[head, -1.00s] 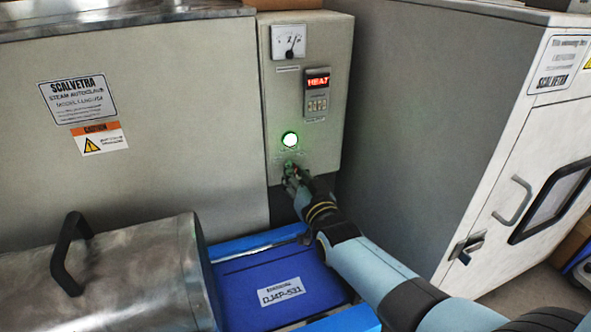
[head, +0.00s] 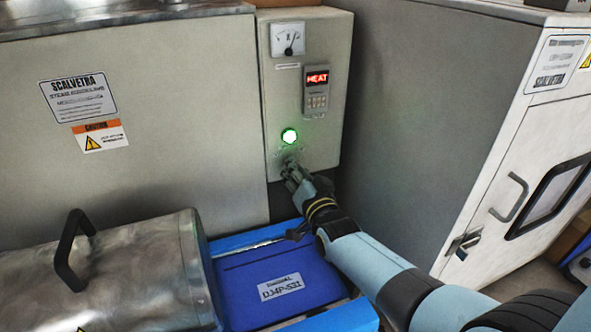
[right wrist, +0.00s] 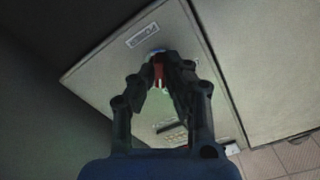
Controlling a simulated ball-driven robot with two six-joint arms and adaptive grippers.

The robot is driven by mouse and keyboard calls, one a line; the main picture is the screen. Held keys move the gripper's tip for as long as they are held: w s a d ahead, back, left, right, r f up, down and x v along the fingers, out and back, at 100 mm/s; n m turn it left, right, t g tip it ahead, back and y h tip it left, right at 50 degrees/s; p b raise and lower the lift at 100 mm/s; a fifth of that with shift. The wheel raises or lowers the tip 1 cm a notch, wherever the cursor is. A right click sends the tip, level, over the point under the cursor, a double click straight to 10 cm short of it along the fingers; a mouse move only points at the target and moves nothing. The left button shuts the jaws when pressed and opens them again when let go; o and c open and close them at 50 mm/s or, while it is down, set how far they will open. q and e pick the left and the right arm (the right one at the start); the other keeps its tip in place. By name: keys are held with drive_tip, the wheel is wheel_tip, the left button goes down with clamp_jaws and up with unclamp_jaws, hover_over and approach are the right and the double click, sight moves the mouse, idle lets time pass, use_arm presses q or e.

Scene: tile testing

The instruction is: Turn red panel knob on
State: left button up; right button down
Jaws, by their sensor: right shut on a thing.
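The control panel box (head: 300,60) stands in the upper middle of the head view. Its green lamp (head: 289,136) is lit and its display (head: 317,76) reads HEAT in red. My right gripper (head: 289,166) is at the lower part of the panel, just under the lamp, and covers the knob in the head view. In the right wrist view, the red knob (right wrist: 160,76) shows between the fingertips of my right gripper (right wrist: 163,68), which are shut on it. The left gripper is not in view.
A steam autoclave (head: 150,150) stands left of the panel, with a metal drum (head: 130,270) and black handle in front. A blue case (head: 250,290) lies below the panel. A large grey cabinet (head: 430,110) closes off the right side.

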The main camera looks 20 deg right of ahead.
drive_tip(key=shift+w+r, duration=0.1)
drive_tip(key=shift+r, duration=0.1)
drive_tip(key=c, duration=1.4)
unclamp_jaws()
drive_tip(key=shift+f, duration=0.1)
drive_tip(key=s, duration=1.2)
drive_tip(key=shift+d, duration=0.2)
